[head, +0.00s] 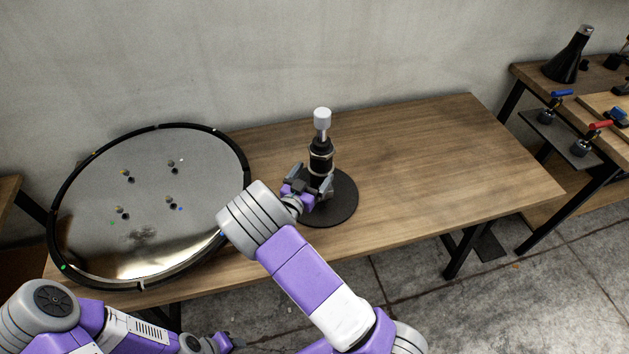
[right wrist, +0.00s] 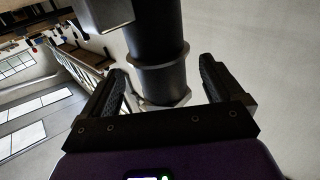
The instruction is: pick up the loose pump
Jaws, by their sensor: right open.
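The pump (head: 321,150) is a dark upright cylinder with a pale cap on top. It stands on a round black plate (head: 342,208) on the wooden table. My right gripper (head: 318,186) is at the lower part of the pump, with its fingers open. In the right wrist view the dark column of the pump (right wrist: 154,45) stands between the two fingers of the right gripper (right wrist: 162,90), with a gap visible at the right finger. Only a small part of what seems to be my left gripper (head: 222,342) shows at the bottom edge; its fingers cannot be made out.
A large round shiny disc (head: 100,225) with a black rim and several small bolts lies left on the table. The table's right part (head: 440,150) is clear. A second bench (head: 590,85) at the right holds a black cone (head: 570,60) and blue-handled and red-handled parts.

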